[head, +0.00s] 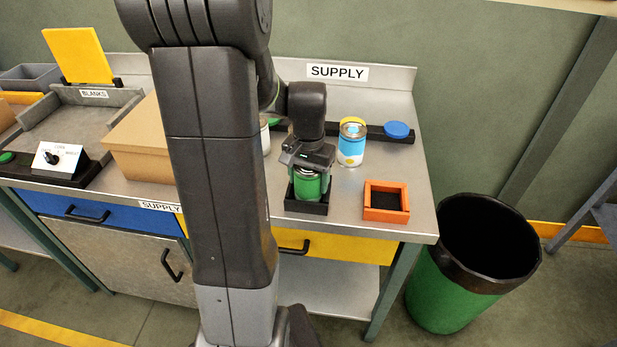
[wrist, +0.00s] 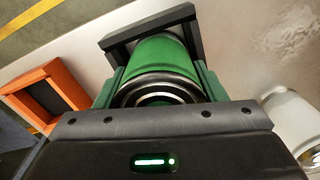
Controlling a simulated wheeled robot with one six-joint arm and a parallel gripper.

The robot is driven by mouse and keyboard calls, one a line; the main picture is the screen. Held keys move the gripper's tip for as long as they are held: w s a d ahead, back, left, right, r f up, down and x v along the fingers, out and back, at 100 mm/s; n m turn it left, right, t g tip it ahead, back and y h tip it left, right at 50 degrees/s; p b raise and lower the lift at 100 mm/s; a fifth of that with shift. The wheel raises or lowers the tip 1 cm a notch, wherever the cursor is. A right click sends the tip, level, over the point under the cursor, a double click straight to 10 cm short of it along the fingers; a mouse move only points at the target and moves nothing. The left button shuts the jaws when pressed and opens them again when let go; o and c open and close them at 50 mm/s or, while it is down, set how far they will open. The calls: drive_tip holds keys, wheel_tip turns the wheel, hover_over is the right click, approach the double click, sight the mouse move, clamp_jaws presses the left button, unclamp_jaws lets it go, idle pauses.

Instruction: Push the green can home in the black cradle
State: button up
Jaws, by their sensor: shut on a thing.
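The green can (head: 308,184) stands in the black cradle (head: 306,207) on the metal bench, with its lower part behind the cradle's front wall. My gripper (head: 308,168) is above the cradle and shut on the can near its top. In the wrist view the green can (wrist: 165,68) lies between my gripper's two green fingers (wrist: 160,85). The black cradle (wrist: 118,37) shows as a frame around the can's far end there. Whether the can touches the cradle floor is hidden.
An empty orange cradle (head: 386,201) sits to the right. A blue, white and yellow can (head: 351,143) stands behind it, beside a dark rail with a blue disc (head: 396,130). A pale can (wrist: 293,120) is close to my gripper. A cardboard box (head: 140,140) stands left.

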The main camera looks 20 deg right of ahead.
idle(0.4)
drive_tip(key=o, duration=1.4)
drive_tip(key=shift+c, duration=0.2)
drive_tip(key=shift+r+p, duration=3.6)
drive_tip(key=shift+r, duration=0.9)
